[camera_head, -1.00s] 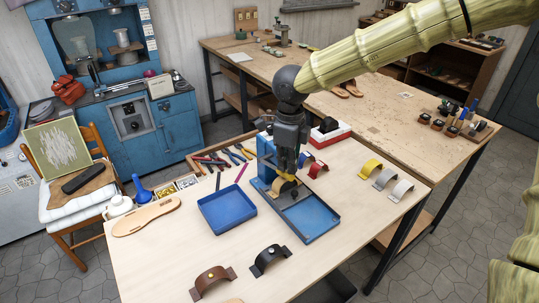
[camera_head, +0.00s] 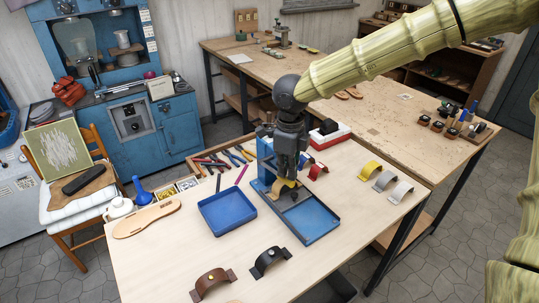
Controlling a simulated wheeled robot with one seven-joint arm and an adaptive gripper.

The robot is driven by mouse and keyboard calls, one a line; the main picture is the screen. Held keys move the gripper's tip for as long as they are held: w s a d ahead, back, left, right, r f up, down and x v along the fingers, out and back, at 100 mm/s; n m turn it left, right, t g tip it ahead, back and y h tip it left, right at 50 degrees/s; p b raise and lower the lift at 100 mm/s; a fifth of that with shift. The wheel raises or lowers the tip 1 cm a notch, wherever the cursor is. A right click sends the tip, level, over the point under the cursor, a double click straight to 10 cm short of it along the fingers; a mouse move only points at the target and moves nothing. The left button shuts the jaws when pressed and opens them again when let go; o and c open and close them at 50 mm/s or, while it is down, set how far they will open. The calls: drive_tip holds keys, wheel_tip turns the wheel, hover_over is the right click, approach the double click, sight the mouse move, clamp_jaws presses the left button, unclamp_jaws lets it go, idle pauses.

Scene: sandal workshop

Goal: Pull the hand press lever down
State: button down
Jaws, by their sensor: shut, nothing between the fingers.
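The blue hand press (camera_head: 265,172) stands on the light work table, just behind a blue tray. My gripper (camera_head: 287,177) points down in front of the press and is shut with nothing held. It covers much of the press, and I cannot make out the lever clearly. I cannot tell whether the gripper touches the lever. A tan curved strap piece (camera_head: 281,188) lies at the foot of the press, below the fingers.
Blue trays (camera_head: 228,221) and (camera_head: 327,236) lie in front of the press. Pliers (camera_head: 238,157) are behind left, a red-and-white box (camera_head: 330,138) behind right. Coloured straps (camera_head: 384,181) lie at right, brown and black straps (camera_head: 270,261) at the front, a sandal sole (camera_head: 147,219) at left.

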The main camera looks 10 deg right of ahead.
drive_tip(key=r+p, duration=0.1)
drive_tip(key=w+r+p, duration=0.1)
drive_tip(key=r, duration=0.1)
drive_tip(key=r+p, duration=0.1)
drive_tip(key=p, duration=0.1)
drive_tip(key=shift+w+a+r, duration=0.2)
drive_tip(key=shift+a+r, duration=0.05)
drive_tip(key=shift+r, duration=0.15)
drive_tip(key=shift+w+a+r, duration=0.1)
drive_tip(key=shift+w+r, duration=0.1)
drive_tip(key=shift+r, duration=0.55)
drive_tip(key=shift+w+a+r, duration=0.1)
drive_tip(key=shift+w+r, duration=0.15)
drive_tip(key=shift+r, duration=0.5)
drive_tip(key=shift+w+a+r, duration=0.1)
drive_tip(key=shift+w+r, duration=0.1)
drive_tip(key=shift+r, duration=0.55)
drive_tip(key=shift+d, duration=0.1)
